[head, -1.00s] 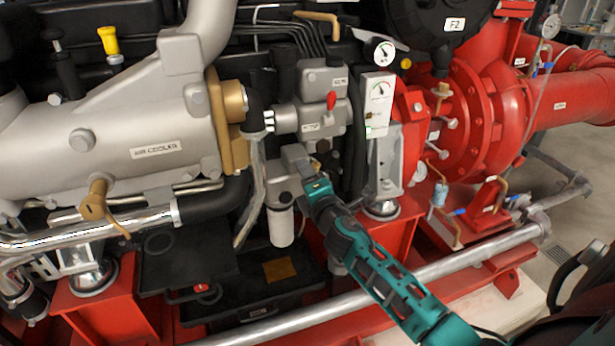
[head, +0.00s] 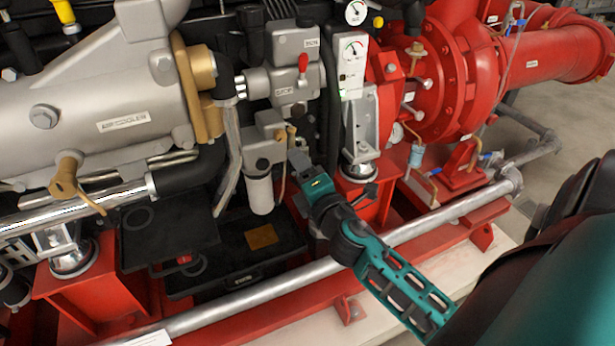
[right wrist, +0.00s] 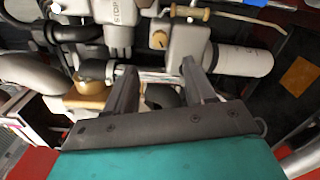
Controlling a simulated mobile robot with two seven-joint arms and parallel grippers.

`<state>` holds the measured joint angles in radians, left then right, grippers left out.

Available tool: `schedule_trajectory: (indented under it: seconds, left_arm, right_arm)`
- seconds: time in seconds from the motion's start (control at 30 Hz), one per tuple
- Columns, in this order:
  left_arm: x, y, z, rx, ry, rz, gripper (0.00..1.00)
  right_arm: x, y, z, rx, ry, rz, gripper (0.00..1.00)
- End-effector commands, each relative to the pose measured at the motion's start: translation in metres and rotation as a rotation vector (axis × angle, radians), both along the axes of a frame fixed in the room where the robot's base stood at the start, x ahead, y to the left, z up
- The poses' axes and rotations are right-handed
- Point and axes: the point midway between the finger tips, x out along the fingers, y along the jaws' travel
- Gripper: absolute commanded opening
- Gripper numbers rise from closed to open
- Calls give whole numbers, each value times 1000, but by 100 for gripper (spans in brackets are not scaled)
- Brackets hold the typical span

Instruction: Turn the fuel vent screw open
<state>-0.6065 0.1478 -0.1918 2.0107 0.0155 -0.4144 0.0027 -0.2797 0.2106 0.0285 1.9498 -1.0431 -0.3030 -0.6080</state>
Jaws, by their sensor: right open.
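The fuel filter unit shows in the head view as a grey housing (head: 264,150) with a white cylinder (head: 260,194) below. Small brass parts (head: 282,136) sit on its right side; which one is the vent screw is hard to tell. In the right wrist view a brass knob (right wrist: 158,40) sits on the grey housing (right wrist: 186,42), beyond the fingers. My right gripper (head: 298,158) is just right of the housing in the head view. In the wrist view my right gripper (right wrist: 158,70) has its fingers spread with nothing gripped between them. My left gripper is out of view.
A gauge panel (head: 352,65) and red pump casing (head: 430,75) stand to the right. The silver air cooler (head: 120,95) is at left. A long pipe (head: 420,222) runs low in front.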

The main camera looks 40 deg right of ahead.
Motion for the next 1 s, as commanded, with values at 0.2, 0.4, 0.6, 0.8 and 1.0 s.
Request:
schedule_trajectory:
  seconds: [0.2, 0.4, 0.6, 0.8, 1.0]
  left_arm:
    - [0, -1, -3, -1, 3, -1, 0]
    - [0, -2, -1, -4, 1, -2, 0]
    - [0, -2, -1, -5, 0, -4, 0]
    - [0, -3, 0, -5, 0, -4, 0]
    - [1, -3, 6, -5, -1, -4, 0]
  right_arm:
    - [-23, 6, -1, 0, 1, 0, 54]
    - [-27, 7, 0, 0, -1, -1, 54]
    - [-27, 7, 0, 0, -1, 0, 54]
    - [-27, 7, 0, 0, -1, 0, 54]
    - [-32, 13, -9, 107, 22, 12, 54]
